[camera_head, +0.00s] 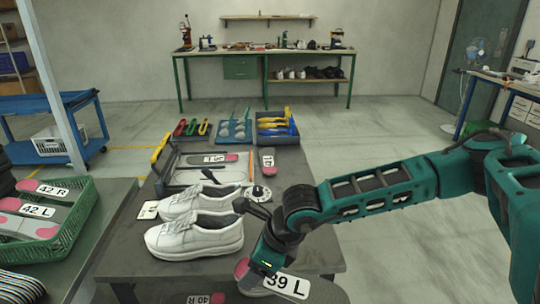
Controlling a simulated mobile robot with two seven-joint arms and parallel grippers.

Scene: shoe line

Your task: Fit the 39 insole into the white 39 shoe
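A pair of white shoes stands upright on the dark table: the nearer shoe (192,238) and the farther shoe (190,203). My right gripper (263,264) is right of and in front of the nearer shoe, pointing down. It appears shut on the 39 L insole (325,291), which has a pink patch and a white label and is apart from the shoe. The arm hides part of the insole, and the fingertips are hard to see. My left gripper is not in view.
A green basket (92,212) at left holds the 42 R and 42 L insoles. A 40 R insole (180,299) is at the bottom edge. Behind the shoes are a tray with an insole, another insole (268,169) and tool bins (276,138). Floor at right is clear.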

